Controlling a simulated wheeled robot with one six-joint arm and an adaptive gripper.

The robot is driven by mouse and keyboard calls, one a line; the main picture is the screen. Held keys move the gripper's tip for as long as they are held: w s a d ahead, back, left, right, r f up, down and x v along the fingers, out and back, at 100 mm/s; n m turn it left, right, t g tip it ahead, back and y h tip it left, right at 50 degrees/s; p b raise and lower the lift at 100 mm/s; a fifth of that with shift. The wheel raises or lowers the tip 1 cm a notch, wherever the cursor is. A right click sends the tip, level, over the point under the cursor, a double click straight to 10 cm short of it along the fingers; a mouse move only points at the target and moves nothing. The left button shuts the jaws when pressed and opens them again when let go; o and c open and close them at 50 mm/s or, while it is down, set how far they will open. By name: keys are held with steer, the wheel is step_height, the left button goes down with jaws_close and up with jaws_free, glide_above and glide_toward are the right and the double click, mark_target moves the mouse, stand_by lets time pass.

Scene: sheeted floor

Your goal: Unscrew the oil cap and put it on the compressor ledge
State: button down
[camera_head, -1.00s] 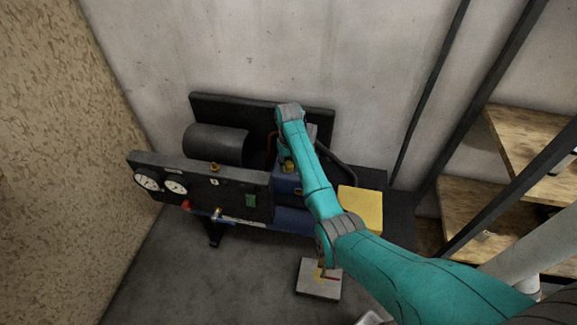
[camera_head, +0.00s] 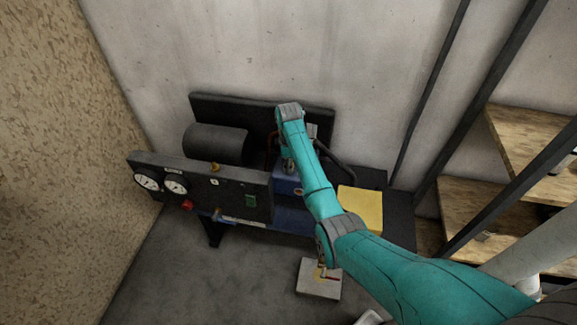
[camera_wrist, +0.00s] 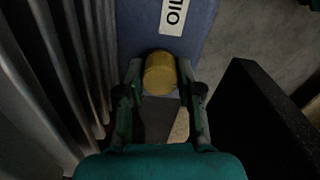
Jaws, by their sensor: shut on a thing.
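The oil cap is the round yellow cap (camera_wrist: 160,73) in the wrist view, below a white label (camera_wrist: 174,15) reading "OIL" on the blue compressor body (camera_wrist: 140,25). My gripper (camera_wrist: 160,88) has one finger on each side of the cap and is shut on it. I cannot tell whether the cap is still seated on its thread or clear of it. In the head view my gripper reaches down to the blue compressor block (camera_head: 287,185), and the cap is hidden there by my arm. Which surface is the ledge is unclear.
A black gauge panel (camera_head: 235,192) with two dials and a red knob (camera_head: 187,204) stands in front of a dark cylinder (camera_head: 213,145). A yellow block (camera_head: 361,210) sits right of my arm. A pale square plate (camera_head: 318,288) is on the floor. Wooden shelves (camera_head: 480,220) stand at right.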

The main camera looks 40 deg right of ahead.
steer(key=n, duration=0.5)
steer(key=shift+n, duration=0.3)
steer(key=c, duration=0.7)
jaws_free()
steer(key=shift+c, duration=0.7)
